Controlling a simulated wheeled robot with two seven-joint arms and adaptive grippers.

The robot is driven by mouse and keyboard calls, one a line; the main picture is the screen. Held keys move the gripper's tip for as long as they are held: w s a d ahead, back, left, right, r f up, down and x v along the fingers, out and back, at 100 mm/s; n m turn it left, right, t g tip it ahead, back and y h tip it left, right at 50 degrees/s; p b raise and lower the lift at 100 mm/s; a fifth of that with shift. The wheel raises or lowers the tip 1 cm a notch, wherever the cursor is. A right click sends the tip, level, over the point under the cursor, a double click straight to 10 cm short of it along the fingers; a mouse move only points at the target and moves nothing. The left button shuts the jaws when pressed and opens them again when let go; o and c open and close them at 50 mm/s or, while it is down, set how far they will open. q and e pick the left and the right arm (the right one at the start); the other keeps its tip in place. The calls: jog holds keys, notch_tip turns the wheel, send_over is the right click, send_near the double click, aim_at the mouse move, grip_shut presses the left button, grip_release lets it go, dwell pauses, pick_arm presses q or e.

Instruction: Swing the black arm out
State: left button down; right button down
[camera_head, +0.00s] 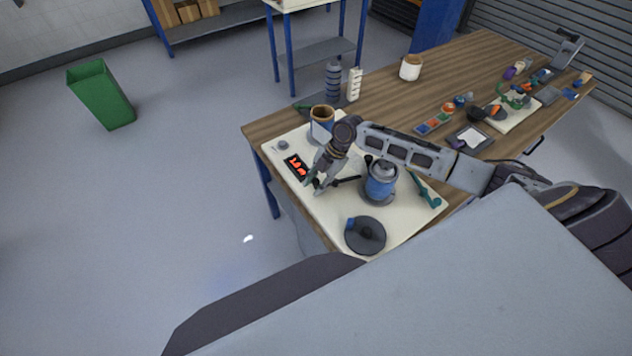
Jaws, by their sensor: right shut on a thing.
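The black arm (347,181) is a thin dark bar on the white board (325,215). It runs left from the blue and grey canister (381,182) toward my right gripper. My right gripper (317,186) reaches in from the right, over the board, pointing down. Its fingers are closed on the left end of the black arm; the exact contact is small and partly hidden by the fingers. A black round disc with a knob (366,235) lies at the board's front. My left gripper is not in view.
A black panel with orange-red marks (297,167) lies left of my gripper. A brown-topped cup (322,115) stands behind it, and a teal handle (425,190) lies to the right. Several small items crowd the table's far right. A green bin (101,95) stands on the floor.

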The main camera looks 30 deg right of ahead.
jog(key=shift+w+r, duration=0.2)
jog(key=shift+r, duration=0.05)
jog(key=shift+n, duration=0.4)
jog(key=shift+s+r+n+g, duration=0.1)
jog(key=shift+s+n+g, duration=0.25)
jog(key=shift+n, duration=0.25)
jog(key=shift+s+d+n+g+h, duration=0.15)
jog(key=shift+s+n+g, duration=0.5)
jog(key=shift+n, duration=0.7)
jog(key=shift+s+d+n+g+h, duration=0.15)
jog(key=shift+s+n+g, duration=0.15)
jog(key=shift+s+n, duration=0.8)
jog(key=shift+w+n, duration=0.2)
jog(key=shift+n, duration=0.05)
jog(key=c, duration=1.2)
grip_release()
jog(key=shift+a, duration=0.1)
jog(key=shift+s+f, duration=0.2)
